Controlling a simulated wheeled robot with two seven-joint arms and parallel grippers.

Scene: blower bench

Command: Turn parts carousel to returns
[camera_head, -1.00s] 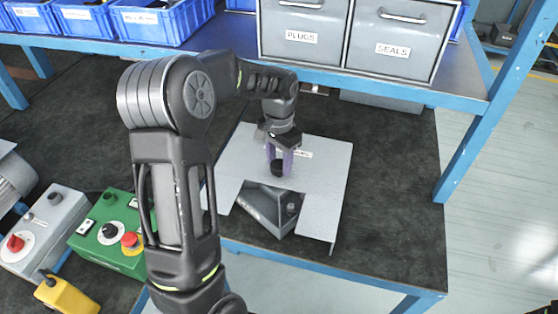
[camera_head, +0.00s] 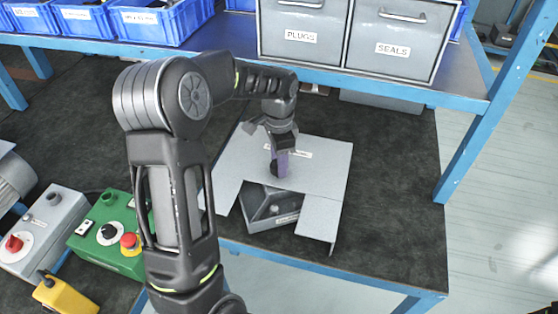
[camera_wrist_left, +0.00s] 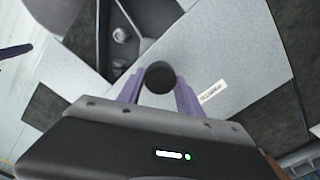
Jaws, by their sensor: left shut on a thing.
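The parts carousel shows through the front cut-out of a light grey cover plate (camera_head: 315,165). Its visible part is a grey tray with compartments (camera_head: 285,218) with a small part inside; it also shows in the left wrist view (camera_wrist_left: 118,50). A black round knob (camera_wrist_left: 160,77) stands above the plate. My left gripper (camera_head: 280,165) points down at the plate, and its purple fingers are shut on the knob, one on each side in the wrist view. The label on the plate is too small to read. Most of the carousel is hidden under the plate. My right gripper is out of view.
Grey drawers marked PLUGS (camera_head: 302,30) and SEALS (camera_head: 393,45) stand on the blue shelf behind. Blue bins (camera_head: 160,22) are at the back left. A green control box (camera_head: 112,235) with a red button and a grey box (camera_head: 45,230) lie left of my arm.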

